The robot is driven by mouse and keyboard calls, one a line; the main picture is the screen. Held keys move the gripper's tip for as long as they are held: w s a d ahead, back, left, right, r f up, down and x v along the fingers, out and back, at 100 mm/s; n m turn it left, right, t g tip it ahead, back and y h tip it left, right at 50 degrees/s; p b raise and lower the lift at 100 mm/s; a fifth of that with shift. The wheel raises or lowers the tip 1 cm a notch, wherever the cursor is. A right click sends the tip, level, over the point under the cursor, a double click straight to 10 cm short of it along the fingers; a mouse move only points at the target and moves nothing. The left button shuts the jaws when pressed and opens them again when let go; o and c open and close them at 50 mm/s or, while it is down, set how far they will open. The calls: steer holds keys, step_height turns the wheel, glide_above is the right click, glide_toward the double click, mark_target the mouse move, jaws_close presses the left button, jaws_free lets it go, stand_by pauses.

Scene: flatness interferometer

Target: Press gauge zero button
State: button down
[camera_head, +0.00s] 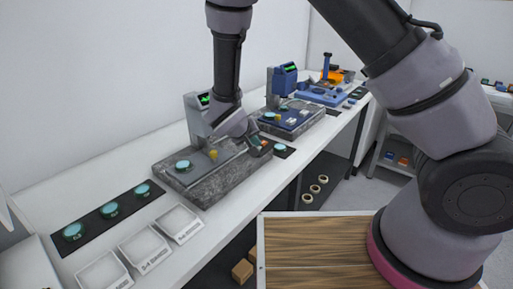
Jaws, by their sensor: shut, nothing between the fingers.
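The nearest gauge (194,117) is a grey upright with a small green-lit display, at the back of a speckled grey base (205,188). A second gauge with a blue head (285,80) stands farther along the bench, also showing a green display. I cannot make out a zero button on either one. My gripper (261,150) is shut and empty, low over the right end of the near base. My wrist partly covers the near gauge and base. I cannot tell whether the fingertips touch anything.
A teal disc (183,165) and a small yellow piece (213,155) sit on the near base. Teal discs lie on a black mat (95,222) at left, beside labelled white trays (179,223). A blue and orange device (325,88) stands at the far end.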

steer(key=shift+r, duration=0.7)
steer(key=shift+r, duration=2.5)
